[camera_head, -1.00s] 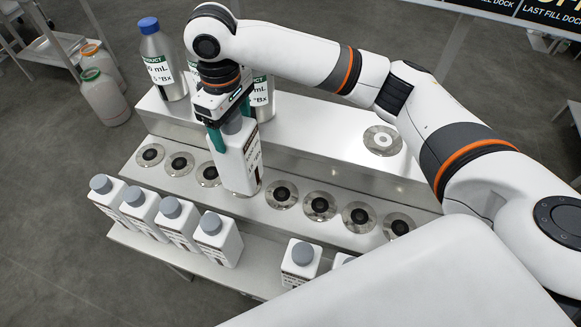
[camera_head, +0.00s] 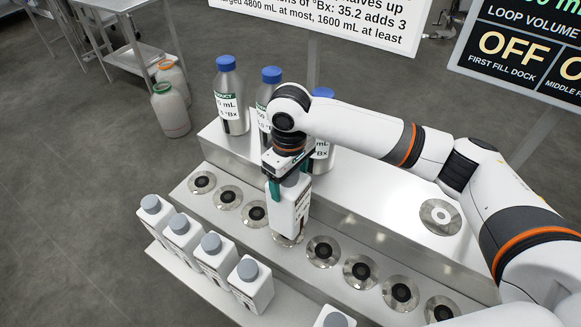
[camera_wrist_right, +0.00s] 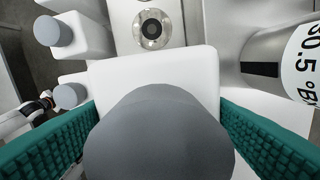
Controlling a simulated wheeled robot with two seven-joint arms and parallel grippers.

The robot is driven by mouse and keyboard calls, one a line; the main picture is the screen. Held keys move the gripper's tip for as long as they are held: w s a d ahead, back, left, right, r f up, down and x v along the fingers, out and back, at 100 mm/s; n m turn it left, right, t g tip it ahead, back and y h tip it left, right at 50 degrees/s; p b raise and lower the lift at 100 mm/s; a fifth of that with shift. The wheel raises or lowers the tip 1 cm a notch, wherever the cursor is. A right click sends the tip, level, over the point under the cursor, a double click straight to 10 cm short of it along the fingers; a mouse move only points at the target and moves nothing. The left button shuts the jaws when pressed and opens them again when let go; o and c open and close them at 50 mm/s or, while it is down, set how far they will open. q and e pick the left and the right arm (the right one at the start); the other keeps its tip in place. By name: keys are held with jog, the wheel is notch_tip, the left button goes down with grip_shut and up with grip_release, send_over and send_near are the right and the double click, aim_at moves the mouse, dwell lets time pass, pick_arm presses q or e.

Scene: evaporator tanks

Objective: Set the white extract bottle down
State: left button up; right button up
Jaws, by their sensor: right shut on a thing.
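The white extract bottle (camera_head: 287,210) with a grey cap stands upright over one of the round docks on the lower metal step. In the head view its base is at or just above that dock (camera_head: 288,239); I cannot tell whether it touches. My right gripper (camera_head: 287,182), with green finger pads, is shut on the bottle near its top. In the right wrist view the grey cap (camera_wrist_right: 158,138) fills the middle, between the two green pads. My left gripper is not in view.
Several bare docks line the step (camera_head: 323,251). Several white bottles with grey caps (camera_head: 251,285) stand on the front shelf. Metal bottles with blue caps (camera_head: 231,98) stand on the upper step, close behind my gripper. A flat ring (camera_head: 440,216) lies to the right.

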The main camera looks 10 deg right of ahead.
jog(key=shift+f+p, duration=0.4)
jog(key=shift+f, duration=1.25)
jog(key=o, duration=2.1)
jog(key=shift+s+f, duration=0.15)
jog(key=shift+c, duration=0.2)
jog(key=shift+r, duration=0.3)
notch_tip(320, 180, up, 10)
jog(key=b, duration=0.3)
jog(key=shift+r, duration=0.8)
